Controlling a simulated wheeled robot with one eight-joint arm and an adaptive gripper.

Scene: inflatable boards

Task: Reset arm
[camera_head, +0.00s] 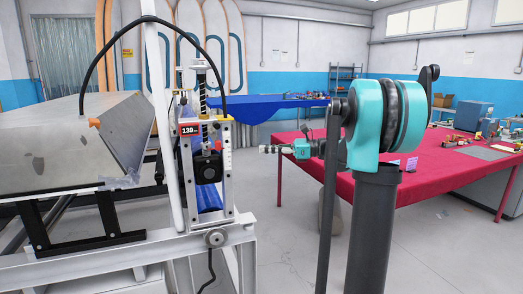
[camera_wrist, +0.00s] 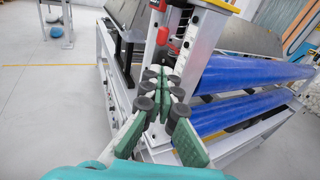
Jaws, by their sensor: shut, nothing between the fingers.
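My gripper (camera_head: 268,148) points left in the head view, at the end of my teal and dark arm. It looks shut and empty. In the wrist view its green-sided fingers with dark round joints (camera_wrist: 164,84) come together in front of a metal machine frame. In the head view the gripper is to the right of that machine's upright unit (camera_head: 212,165), with a visible gap in the picture. Whether the fingertips are close to the frame in depth I cannot tell.
A machine with a grey metal hood (camera_head: 70,135) and white frame stands at the left. Blue rolls (camera_wrist: 255,78) lie on it in the wrist view. A red-covered table (camera_head: 440,170) with several small items stands behind my arm. Grey floor (camera_head: 285,245) is open between them.

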